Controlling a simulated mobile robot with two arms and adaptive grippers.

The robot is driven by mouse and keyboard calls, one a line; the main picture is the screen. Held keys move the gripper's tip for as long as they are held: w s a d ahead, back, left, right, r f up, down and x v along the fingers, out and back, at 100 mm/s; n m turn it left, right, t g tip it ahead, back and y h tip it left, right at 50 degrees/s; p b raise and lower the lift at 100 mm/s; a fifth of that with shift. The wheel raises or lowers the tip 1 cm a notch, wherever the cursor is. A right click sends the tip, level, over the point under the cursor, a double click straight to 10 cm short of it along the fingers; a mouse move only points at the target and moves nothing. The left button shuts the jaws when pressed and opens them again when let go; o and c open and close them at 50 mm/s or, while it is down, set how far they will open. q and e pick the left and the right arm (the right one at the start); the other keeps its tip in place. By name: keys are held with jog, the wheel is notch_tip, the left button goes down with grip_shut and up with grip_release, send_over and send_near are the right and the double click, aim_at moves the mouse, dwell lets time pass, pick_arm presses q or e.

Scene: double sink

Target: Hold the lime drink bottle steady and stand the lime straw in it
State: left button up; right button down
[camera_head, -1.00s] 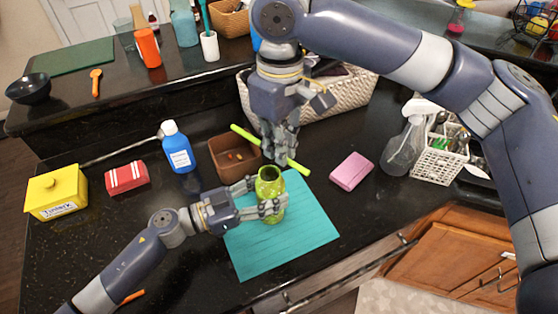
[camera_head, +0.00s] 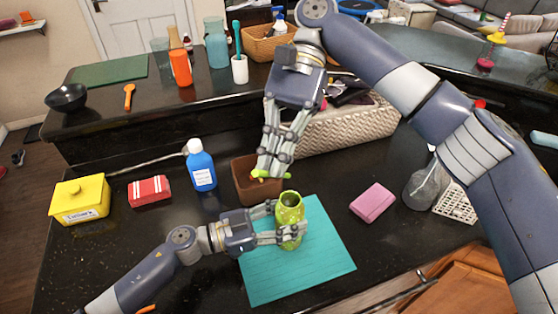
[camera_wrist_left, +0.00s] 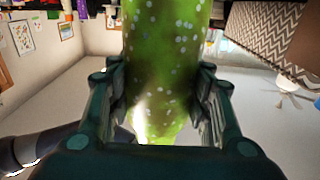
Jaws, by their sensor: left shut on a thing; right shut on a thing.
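The lime drink bottle (camera_head: 290,212) is upright over the teal mat, its open mouth facing up. My left gripper (camera_head: 292,234) is shut around its lower body; the left wrist view shows the speckled green bottle (camera_wrist_left: 168,60) between the fingers. My right gripper (camera_head: 272,172) is above and slightly left of the bottle, pointing down, shut on the lime straw (camera_head: 259,173). Only a short bit of the straw shows at the fingertips; its tilt is hard to tell. The straw is apart from the bottle mouth.
Behind the bottle are a brown box (camera_head: 243,188) and a woven basket (camera_head: 345,128). A blue bottle (camera_head: 201,170), red box (camera_head: 150,190) and yellow tin (camera_head: 80,200) stand left. A pink sponge (camera_head: 373,202) lies right. The teal mat (camera_head: 310,275) is clear in front.

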jog(key=shift+r+m+g+y, duration=0.15)
jog(key=shift+m+g+y, duration=0.15)
jog(key=shift+m+y, duration=0.25)
jog(key=shift+w+d+r+m+y, duration=0.1)
jog(key=shift+w+d+m+y, duration=0.1)
jog(key=shift+m+y, duration=0.45)
pick_arm(q)
jog(key=shift+a, duration=0.1)
pick_arm(e)
jog(key=m+y, duration=0.1)
jog(key=r+m+y, duration=0.1)
jog(key=y, duration=0.1)
jog(key=w+m+y, duration=0.1)
jog(key=shift+d+r+y, duration=0.25)
jog(key=shift+d+y, duration=0.1)
jog(key=shift+y, duration=0.05)
pick_arm(q)
jog(key=shift+d, duration=0.2)
jog(key=shift+a, duration=0.1)
pick_arm(e)
jog(key=w+d+r+m+t+y, duration=0.2)
jog(key=w+d+m+t+y, duration=0.15)
jog(key=y, duration=0.25)
jog(key=shift+m+g, duration=0.35)
jog(key=shift+g, duration=0.1)
jog(key=shift+d+f, duration=0.15)
jog(key=shift+f, duration=4.1)
jog(key=shift+d+f, duration=0.15)
jog(key=shift+f, duration=4.05)
